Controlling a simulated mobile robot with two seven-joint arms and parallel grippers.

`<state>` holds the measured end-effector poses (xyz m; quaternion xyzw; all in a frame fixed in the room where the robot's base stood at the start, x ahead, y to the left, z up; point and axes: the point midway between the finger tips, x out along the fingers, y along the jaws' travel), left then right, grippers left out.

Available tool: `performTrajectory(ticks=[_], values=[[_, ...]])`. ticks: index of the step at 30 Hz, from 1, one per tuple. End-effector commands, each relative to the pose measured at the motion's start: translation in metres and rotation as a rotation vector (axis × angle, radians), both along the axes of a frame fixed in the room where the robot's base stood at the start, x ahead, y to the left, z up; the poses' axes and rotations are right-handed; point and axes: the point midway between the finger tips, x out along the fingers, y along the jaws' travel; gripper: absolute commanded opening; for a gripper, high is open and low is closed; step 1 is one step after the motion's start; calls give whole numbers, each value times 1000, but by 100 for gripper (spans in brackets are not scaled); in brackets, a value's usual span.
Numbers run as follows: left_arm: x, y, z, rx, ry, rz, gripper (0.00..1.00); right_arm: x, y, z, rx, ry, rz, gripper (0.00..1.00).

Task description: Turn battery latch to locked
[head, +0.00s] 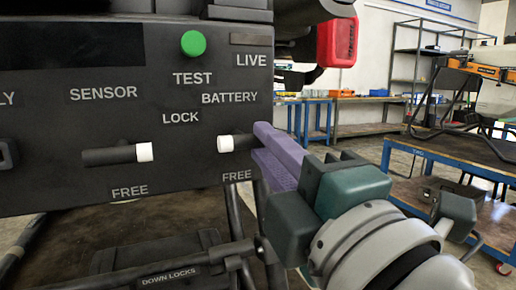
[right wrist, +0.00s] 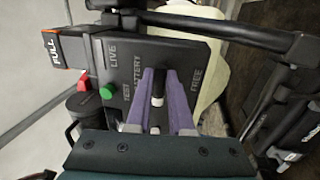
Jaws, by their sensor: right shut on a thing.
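The battery latch (head: 224,144) is a short dark lever with a white end, on the dark panel (head: 60,185) below the BATTERY label. It lies about level, between the LOCK label up to its left and the FREE label below. My right gripper (head: 263,142) reaches in from the right, its purple fingers closed on the latch and hiding part of it. In the right wrist view the latch (right wrist: 157,101) shows between the two purple fingers (right wrist: 163,84). My left gripper is in neither view.
The sensor latch (head: 115,154) sits to the left, also level. A green TEST button (head: 193,43) is above. A red container (head: 337,42) hangs behind the panel's right edge. Dark tubes run below the panel. Blue benches (head: 345,115) stand far back.

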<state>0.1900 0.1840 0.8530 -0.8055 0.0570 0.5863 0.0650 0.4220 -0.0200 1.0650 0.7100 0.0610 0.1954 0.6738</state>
Motion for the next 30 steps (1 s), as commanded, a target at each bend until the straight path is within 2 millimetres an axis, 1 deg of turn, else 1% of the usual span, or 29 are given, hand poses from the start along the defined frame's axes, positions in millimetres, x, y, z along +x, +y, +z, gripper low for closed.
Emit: performTrajectory(ticks=[2, 3, 9, 11, 17, 20, 23, 30], values=[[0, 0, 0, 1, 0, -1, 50, 0, 0, 0, 1, 2, 0, 0], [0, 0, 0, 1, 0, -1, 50, 0, 0, 0, 1, 2, 0, 22], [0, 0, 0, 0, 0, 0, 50, 0, 0, 0, 1, 1, 0, 44], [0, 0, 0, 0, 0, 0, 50, 0, 0, 0, 0, 1, 0, 50], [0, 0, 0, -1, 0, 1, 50, 0, 0, 0, 0, 0, 0, 50], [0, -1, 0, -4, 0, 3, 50, -3, -1, -1, 0, 1, 0, 50], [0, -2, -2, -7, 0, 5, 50, -13, -5, -5, -1, 3, -1, 50], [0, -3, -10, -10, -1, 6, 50, -54, -21, -15, 1, 5, -1, 50]])
